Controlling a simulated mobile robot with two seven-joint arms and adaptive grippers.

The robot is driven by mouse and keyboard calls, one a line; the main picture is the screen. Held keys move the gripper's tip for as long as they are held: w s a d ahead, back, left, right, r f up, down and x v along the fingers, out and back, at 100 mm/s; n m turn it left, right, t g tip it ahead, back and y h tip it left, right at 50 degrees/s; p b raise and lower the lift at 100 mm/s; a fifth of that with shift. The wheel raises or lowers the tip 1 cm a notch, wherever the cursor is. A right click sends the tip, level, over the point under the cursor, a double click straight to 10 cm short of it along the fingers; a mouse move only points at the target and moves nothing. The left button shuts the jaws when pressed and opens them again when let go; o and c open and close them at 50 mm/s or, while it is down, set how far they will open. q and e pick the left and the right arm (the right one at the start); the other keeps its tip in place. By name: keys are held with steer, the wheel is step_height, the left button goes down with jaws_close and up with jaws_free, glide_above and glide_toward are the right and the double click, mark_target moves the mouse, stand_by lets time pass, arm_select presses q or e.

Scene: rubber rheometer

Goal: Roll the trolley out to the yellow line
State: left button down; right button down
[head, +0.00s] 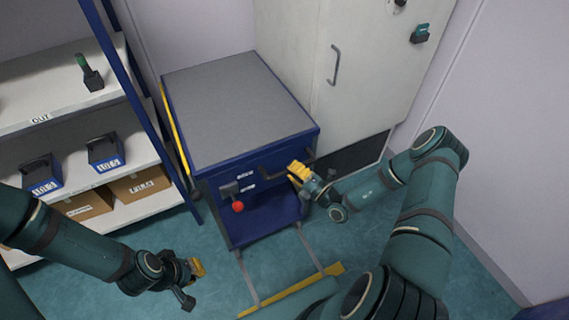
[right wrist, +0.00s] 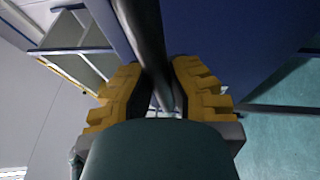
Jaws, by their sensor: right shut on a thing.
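The trolley (head: 240,100) is a blue cart with a grey top, standing between the shelf and the white cabinet. My right gripper (head: 299,172) is at the right part of the handle. In the right wrist view its yellow fingers (right wrist: 158,95) are shut on the dark handle bar (right wrist: 147,45). The yellow line (head: 296,290) lies on the floor in front of the trolley, partly covered by my arm. My left gripper (head: 195,270) hangs low at the left, away from the trolley; its opening is unclear.
A shelf (head: 70,110) with blue bins and cardboard boxes stands close on the left. A white cabinet (head: 320,70) stands on the right. Two grey floor strips (head: 247,278) run from the trolley to the yellow line. The floor between them is clear.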

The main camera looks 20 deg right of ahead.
steer(key=s+p, duration=0.3)
steer(key=s, duration=2.2)
steer(key=shift+s+d, duration=0.2)
steer(key=shift+d, duration=0.15)
steer(key=shift+r, duration=0.1)
steer(key=c, duration=0.9)
jaws_free()
steer(key=shift+o, duration=0.2)
steer(key=shift+d, duration=0.1)
steer(key=v, duration=1.2)
